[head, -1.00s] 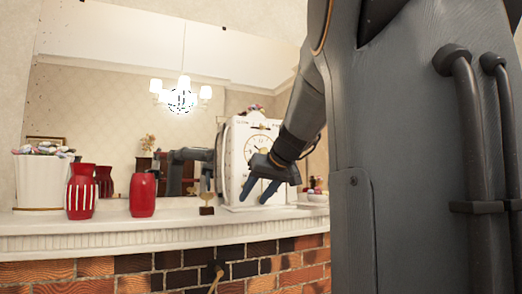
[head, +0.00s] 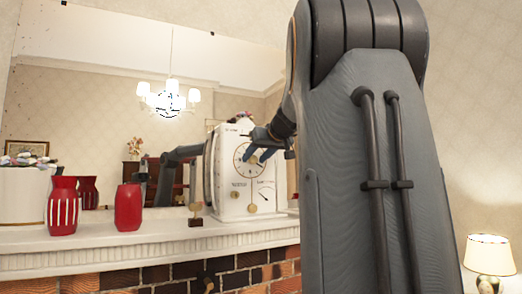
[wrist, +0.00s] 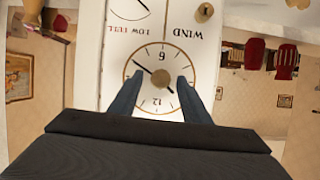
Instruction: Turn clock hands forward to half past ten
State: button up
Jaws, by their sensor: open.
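A white clock (head: 229,190) stands on the mantel, its round dial (head: 240,169) facing my side. In the wrist view the dial (wrist: 150,55) is upside down, with the 6 at the top and the 12 at the bottom. The longer black hand (wrist: 145,67) points to the picture's upper left, around the 4. A shorter hand (wrist: 171,90) seems to point to the lower right, near 10 or 11. My gripper (wrist: 160,76) is open, its two blue fingers on either side of the dial's centre. Contact with either hand cannot be told. It also shows in the head view (head: 259,156).
Two red vases (head: 63,206) (head: 129,208) and a white planter (head: 24,194) stand left on the mantel (head: 120,247). A small trophy-like ornament (head: 196,218) stands just left of the clock. A large mirror is behind. A lamp (head: 490,255) is at the lower right.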

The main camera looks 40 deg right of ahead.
jog(key=shift+w+f, duration=0.1)
jog(key=shift+w, duration=0.05)
jog(key=c, duration=1)
jog(key=shift+c, duration=0.2)
jog(key=shift+m, duration=0.3)
jog(key=shift+d+m+t+y+b, duration=0.15)
jog(key=shift+m+t+y+b, duration=0.15)
jog(key=shift+m+y+b, duration=1)
jog(key=shift+m+b, duration=0.1)
jog(key=shift+m, duration=0.2)
